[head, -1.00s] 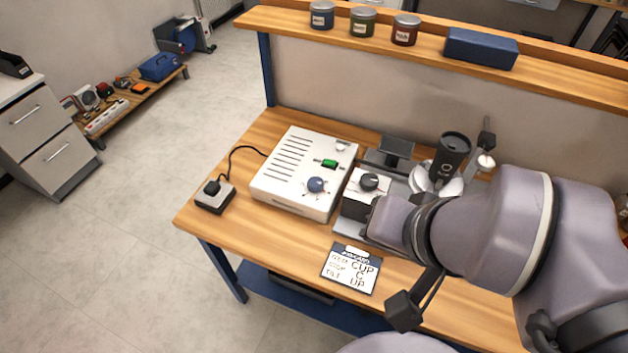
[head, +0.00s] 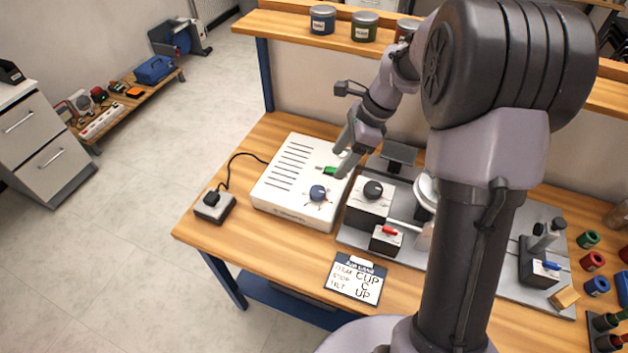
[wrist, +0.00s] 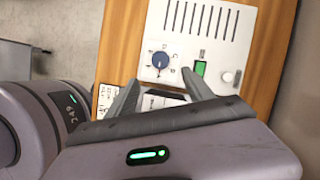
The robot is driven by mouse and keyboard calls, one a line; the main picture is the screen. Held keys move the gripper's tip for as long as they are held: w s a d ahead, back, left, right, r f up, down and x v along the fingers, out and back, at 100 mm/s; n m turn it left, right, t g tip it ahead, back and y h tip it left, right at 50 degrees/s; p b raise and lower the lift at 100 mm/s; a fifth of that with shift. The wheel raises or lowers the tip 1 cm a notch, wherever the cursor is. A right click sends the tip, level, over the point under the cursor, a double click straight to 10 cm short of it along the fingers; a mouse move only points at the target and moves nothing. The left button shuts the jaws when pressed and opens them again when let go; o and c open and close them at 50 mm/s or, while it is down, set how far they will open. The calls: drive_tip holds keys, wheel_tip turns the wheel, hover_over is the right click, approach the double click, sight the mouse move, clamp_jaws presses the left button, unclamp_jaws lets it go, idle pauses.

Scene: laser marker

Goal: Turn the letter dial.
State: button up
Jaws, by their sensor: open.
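A blue dial (head: 317,193) with small letter-like marks around it sits on the front of a white control box (head: 275,207). In the wrist view the blue dial (wrist: 160,60) shows a pale pointer line; the marks are too small to read surely. My gripper (head: 344,160) is open and empty, above the box's right side near its green switch (head: 328,170). In the wrist view my gripper's fingers (wrist: 161,90) are spread, pointing towards the box, with the dial beyond the gap between them. I see no contact with the dial.
A small cabled box (head: 214,206) is at left. My arm hides the bench behind it.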

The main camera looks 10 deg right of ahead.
sight(318, 191)
drive_tip(key=b+x, duration=0.4)
drive_tip(key=x, duration=0.8)
drive_tip(key=shift+f, duration=0.2)
clamp_jaws()
drive_tip(key=shift+r, duration=0.1)
drive_tip(key=shift+n, duration=0.3)
